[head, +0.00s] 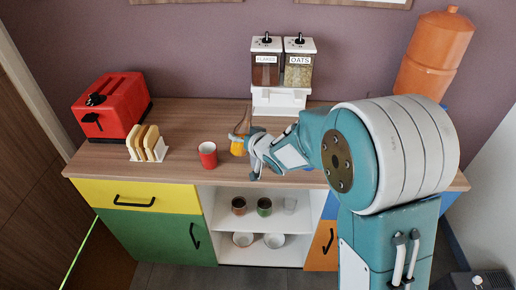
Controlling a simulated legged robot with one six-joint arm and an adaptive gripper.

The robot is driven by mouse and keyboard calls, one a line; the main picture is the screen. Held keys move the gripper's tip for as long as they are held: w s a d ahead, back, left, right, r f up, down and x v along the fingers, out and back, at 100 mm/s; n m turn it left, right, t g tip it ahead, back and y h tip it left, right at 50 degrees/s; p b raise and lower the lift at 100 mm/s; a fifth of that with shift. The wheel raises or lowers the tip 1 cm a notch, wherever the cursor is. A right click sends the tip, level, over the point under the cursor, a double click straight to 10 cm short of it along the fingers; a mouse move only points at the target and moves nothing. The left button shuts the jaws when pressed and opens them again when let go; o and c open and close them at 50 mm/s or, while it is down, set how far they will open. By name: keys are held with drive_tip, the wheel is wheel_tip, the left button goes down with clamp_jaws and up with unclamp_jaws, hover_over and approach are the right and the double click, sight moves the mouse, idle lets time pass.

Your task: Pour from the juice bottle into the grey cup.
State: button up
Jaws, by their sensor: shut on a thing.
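My gripper (249,147) is shut on an orange juice bottle (237,146) over the wooden counter, right of the red cup. The bottle looks tilted, and the gripper hides part of it. I cannot tell whether it touches the counter. The red cup (208,155) stands upright on the counter, to the left of the bottle and apart from it. No cup on the counter looks grey. A pale, greyish cup or glass (290,204) stands on the upper open shelf below; its colour is hard to tell.
The wooden counter (185,125) also holds a red toaster (112,105), a toast rack (147,143) with bread and a flakes and oats dispenser (282,75). An orange water jug (434,52) stands right.

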drive_tip(key=shift+w+d+n+h, duration=0.3)
drive_tip(key=shift+d+n+h, duration=0.1)
drive_tip(key=shift+d+n, duration=0.2)
drive_tip(key=shift+w+d+n+h, duration=0.25)
drive_tip(key=shift+d+n+h, duration=0.15)
drive_tip(key=shift+d+n, duration=0.15)
drive_tip(key=shift+t, duration=0.3)
drive_tip(key=shift+r, duration=2.05)
